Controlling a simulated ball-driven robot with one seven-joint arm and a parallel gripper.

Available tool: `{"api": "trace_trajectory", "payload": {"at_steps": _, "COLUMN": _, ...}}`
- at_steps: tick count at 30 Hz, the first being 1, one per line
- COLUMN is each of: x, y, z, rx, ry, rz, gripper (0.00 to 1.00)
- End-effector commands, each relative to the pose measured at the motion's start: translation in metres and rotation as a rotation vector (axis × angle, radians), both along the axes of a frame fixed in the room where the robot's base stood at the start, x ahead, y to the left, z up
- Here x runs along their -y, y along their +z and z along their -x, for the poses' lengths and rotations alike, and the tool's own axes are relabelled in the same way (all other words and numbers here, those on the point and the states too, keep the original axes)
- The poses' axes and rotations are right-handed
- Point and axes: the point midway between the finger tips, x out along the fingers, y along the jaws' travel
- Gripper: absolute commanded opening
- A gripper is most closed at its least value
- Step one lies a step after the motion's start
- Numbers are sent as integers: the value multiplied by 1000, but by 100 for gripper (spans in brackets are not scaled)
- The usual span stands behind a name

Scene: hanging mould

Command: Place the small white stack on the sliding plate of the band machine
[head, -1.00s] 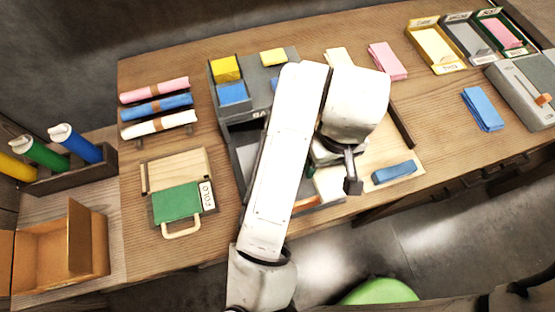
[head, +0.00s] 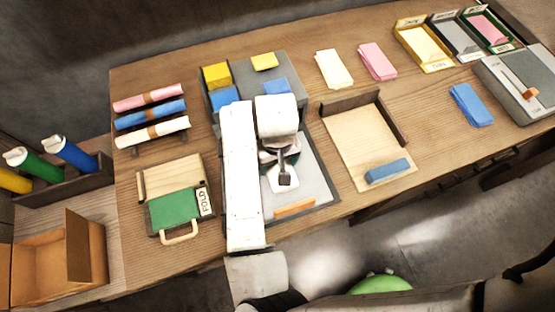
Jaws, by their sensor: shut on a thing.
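The band machine (head: 316,150) is the grey unit in the middle of the table, with yellow and blue pads on its back part. Its flat light-grey plate (head: 316,190) has an orange handle (head: 294,208) at the front edge. My gripper (head: 284,180) is over this plate, shut on the small white stack (head: 279,187). The stack shows as a white patch around and below the dark gripper tip. Whether it touches the plate I cannot tell. My arm hides the left part of the machine.
A wooden jogging tray (head: 360,140) with a dark raised edge and a blue block (head: 387,171) stands to the right. Cream (head: 334,69) and pink (head: 377,61) stacks lie behind it. The green fold board (head: 175,208) is on the left.

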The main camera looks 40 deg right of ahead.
Motion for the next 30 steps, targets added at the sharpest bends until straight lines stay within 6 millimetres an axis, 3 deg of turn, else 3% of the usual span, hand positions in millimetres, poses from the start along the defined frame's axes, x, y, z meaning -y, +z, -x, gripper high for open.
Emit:
{"api": "trace_trajectory", "payload": {"at_steps": 12, "x": 0, "y": -6, "z": 0, "rx": 1, "ry": -1, "rz": 1, "gripper": 34}}
{"api": "trace_trajectory", "payload": {"at_steps": 13, "x": 0, "y": -5, "z": 0, "rx": 1, "ry": -1, "rz": 0, "gripper": 74}}
{"api": "trace_trajectory", "payload": {"at_steps": 20, "x": 0, "y": -5, "z": 0, "rx": 1, "ry": -1, "rz": 0, "gripper": 96}}
{"api": "trace_trajectory", "payload": {"at_steps": 30, "x": 0, "y": 1, "z": 0, "rx": 1, "ry": -1, "rz": 0, "gripper": 97}}
